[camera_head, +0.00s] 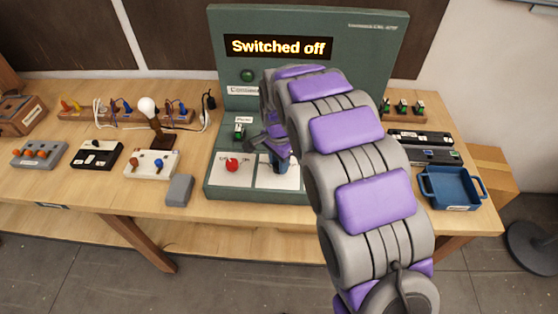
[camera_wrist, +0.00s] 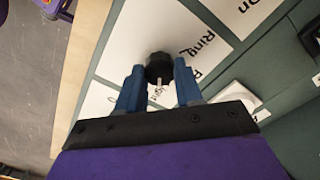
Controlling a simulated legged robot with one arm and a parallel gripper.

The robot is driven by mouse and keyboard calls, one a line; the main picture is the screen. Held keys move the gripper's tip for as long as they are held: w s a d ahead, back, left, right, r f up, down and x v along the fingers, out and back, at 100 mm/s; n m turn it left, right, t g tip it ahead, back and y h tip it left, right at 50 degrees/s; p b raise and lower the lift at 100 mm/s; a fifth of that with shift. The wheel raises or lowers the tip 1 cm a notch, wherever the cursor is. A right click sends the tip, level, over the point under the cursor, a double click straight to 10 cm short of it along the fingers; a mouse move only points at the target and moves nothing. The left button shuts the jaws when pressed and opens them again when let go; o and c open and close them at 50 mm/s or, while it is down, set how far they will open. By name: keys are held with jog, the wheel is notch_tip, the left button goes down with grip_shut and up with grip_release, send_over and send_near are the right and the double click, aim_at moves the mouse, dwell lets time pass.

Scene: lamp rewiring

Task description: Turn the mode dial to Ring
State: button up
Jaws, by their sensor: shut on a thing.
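The mode dial is a round black knob (camera_wrist: 159,67) on a white label plate (camera_wrist: 135,40), seen in the wrist view. Its white pointer line points down the picture, toward a partly hidden label. The word "Ring" is printed above and right of the knob, off the pointer's line. My gripper (camera_wrist: 159,72) is shut on the knob, one blue fingertip on each side. In the head view my gripper (camera_head: 279,164) is over the panel's front right plate, and my arm hides much of it.
The green console (camera_head: 215,180) has a display (camera_head: 278,46) reading "Switched off". A red knob (camera_head: 232,165) is left of my gripper. A bulb (camera_head: 147,106) and small boxes stand to the left. A blue tray (camera_head: 451,205) is at the right.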

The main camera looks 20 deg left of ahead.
jog(key=shift+r, duration=0.1)
jog(key=n+p, duration=0.4)
jog(key=n, duration=0.1)
jog(key=n+p, duration=0.3)
jog(key=n, duration=0.3)
jog(key=shift+a, duration=0.15)
jog(key=n+p, duration=0.2)
jog(key=n, duration=0.4)
jog(key=shift+n+p, duration=0.4)
jog(key=n+p, duration=0.1)
jog(key=n, duration=0.4)
jog(key=shift+n, duration=0.3)
jog(key=shift+w, duration=0.1)
jog(key=o, duration=1)
jog(key=shift+o, duration=0.2)
